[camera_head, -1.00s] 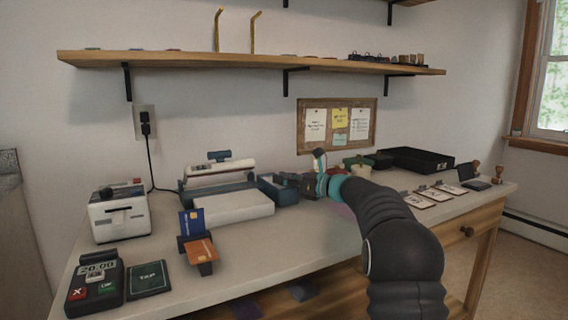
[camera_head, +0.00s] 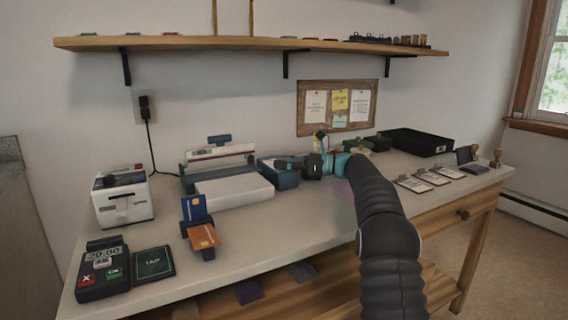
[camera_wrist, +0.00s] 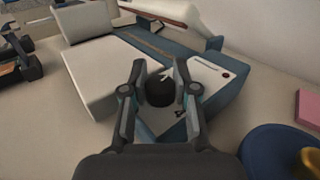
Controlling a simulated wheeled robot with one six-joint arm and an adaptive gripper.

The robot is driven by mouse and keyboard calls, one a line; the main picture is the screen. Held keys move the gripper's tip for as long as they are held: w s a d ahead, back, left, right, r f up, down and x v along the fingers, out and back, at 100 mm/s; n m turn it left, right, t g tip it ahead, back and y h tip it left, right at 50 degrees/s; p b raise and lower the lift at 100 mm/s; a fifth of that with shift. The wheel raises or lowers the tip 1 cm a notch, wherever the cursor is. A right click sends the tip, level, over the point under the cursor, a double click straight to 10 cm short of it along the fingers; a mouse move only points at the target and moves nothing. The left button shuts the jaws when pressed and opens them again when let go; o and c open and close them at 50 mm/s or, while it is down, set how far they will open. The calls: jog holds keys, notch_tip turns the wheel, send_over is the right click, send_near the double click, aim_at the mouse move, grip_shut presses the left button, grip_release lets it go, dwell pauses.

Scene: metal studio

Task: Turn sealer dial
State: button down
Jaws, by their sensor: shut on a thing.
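The sealer (camera_head: 234,194) is a white and blue machine on the table, with a raised white bar at its back and a blue control box on its right. In the wrist view the sealer's white plate (camera_wrist: 95,75) lies to the left. Its black dial (camera_wrist: 160,92) stands on the control box's pale top panel, with a small white mark on top. My gripper (camera_wrist: 160,78) is shut on the dial, one finger on each side. In the head view my gripper (camera_head: 298,166) reaches the control box from the right, and the dial is hidden or too small to make out.
A card holder (camera_head: 200,240) and a payment terminal (camera_head: 102,272) stand front left, near a white label machine (camera_head: 124,200). A black tray (camera_head: 415,142) is back right. In the wrist view, a round blue object (camera_wrist: 272,152) sits close to my gripper's right.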

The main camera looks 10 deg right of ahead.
jog(key=c, duration=0.9)
grip_release()
jog(key=shift+o, duration=0.2)
jog(key=shift+d, duration=0.1)
jog(key=v, duration=1.2)
